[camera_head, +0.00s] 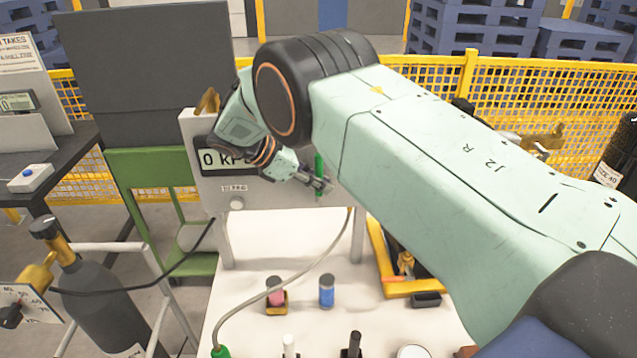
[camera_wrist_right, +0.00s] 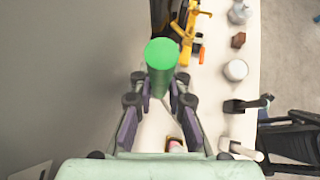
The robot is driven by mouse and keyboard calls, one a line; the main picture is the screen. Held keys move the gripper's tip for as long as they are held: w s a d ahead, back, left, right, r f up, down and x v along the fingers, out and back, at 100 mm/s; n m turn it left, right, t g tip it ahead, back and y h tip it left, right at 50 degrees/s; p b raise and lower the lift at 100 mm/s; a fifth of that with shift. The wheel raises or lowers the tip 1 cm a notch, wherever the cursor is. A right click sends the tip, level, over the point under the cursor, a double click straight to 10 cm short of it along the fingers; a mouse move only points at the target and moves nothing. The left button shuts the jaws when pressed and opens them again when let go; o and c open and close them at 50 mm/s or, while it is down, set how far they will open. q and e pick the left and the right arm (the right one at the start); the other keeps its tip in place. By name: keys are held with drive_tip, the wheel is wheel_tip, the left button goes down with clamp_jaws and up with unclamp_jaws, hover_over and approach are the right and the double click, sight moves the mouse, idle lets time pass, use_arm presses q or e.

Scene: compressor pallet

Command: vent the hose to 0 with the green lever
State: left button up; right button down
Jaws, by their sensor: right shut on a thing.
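The green lever (camera_head: 319,172) stands upright on the front of the grey panel (camera_head: 215,190). My right gripper (camera_head: 318,183) comes in from the left side of the lever and is shut on it. In the right wrist view, the lever's round green end (camera_wrist_right: 161,54) sticks up between the fingers of my right gripper (camera_wrist_right: 160,85). The panel's display (camera_head: 222,161) reads 0 kPa, its right end partly hidden by my gripper. The pale hose (camera_head: 285,276) runs from the panel down to a green fitting (camera_head: 220,351) at the white table's near edge. My left gripper is out of view.
Pink (camera_head: 275,292) and blue (camera_head: 327,291) containers stand on the white table (camera_head: 245,290). A yellow tray (camera_head: 383,262) lies to their right, partly behind my right arm. A grey gas cylinder (camera_head: 110,300) is at left. A yellow mesh fence (camera_head: 560,85) stands behind.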

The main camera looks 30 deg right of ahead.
drive_tip(key=shift+w+a, duration=0.1)
drive_tip(key=c, duration=1.3)
unclamp_jaws()
wheel_tip(320, 180, up, 10)
drive_tip(key=shift+f, duration=0.1)
